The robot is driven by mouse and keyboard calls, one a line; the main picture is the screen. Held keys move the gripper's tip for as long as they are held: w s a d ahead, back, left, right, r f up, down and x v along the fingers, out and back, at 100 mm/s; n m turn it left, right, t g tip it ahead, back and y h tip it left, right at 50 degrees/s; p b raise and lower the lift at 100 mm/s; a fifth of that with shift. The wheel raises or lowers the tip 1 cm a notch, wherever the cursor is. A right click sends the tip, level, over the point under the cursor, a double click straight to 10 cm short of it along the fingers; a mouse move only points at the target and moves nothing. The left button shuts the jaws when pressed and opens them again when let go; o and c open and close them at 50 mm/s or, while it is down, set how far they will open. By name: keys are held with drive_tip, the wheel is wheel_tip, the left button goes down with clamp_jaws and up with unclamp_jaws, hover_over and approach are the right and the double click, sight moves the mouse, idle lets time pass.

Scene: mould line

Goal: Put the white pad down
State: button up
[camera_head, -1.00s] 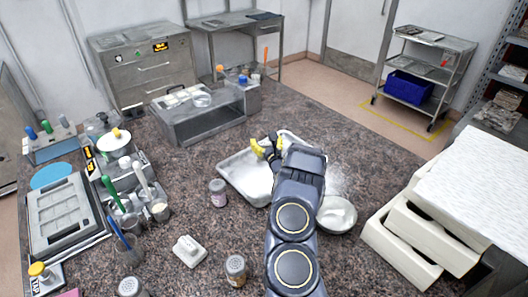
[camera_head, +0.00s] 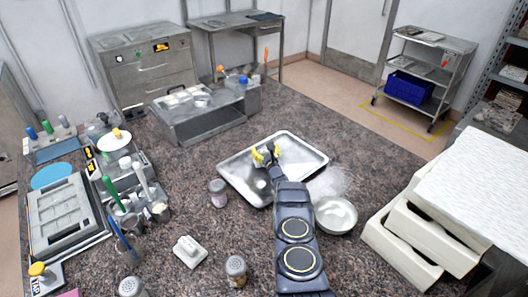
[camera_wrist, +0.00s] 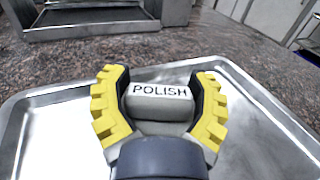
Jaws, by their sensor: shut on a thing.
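My gripper (camera_head: 266,155) is over the shallow metal tray (camera_head: 302,145) in the middle of the counter. In the wrist view my gripper (camera_wrist: 161,82) has its yellow-backed fingers closed on both sides of a whitish pad (camera_wrist: 160,106) marked POLISH. The tray's rim (camera_wrist: 50,97) runs around it there. The pad is level, with its lettering facing the camera. Its underside is hidden, so I cannot tell whether it touches the tray floor. In the head view the pad is mostly hidden by the gripper.
A bowl of white powder (camera_head: 336,215) stands right of the tray, beside scattered powder. A jar (camera_head: 218,193) is close to the tray's left side. A white block (camera_head: 190,250) and a shaker (camera_head: 236,269) are nearer the front. A metal stand (camera_head: 207,122) is behind.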

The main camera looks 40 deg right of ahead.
drive_tip(key=shift+f, duration=0.6)
drive_tip(key=o, duration=1.2)
drive_tip(key=shift+f, duration=0.15)
drive_tip(key=shift+s, duration=0.1)
drive_tip(key=shift+v, duration=1)
drive_tip(key=shift+s+a, duration=0.15)
drive_tip(key=shift+s, duration=0.15)
drive_tip(key=shift+v, duration=1.05)
wheel_tip(320, 180, up, 7)
drive_tip(key=shift+a, duration=0.1)
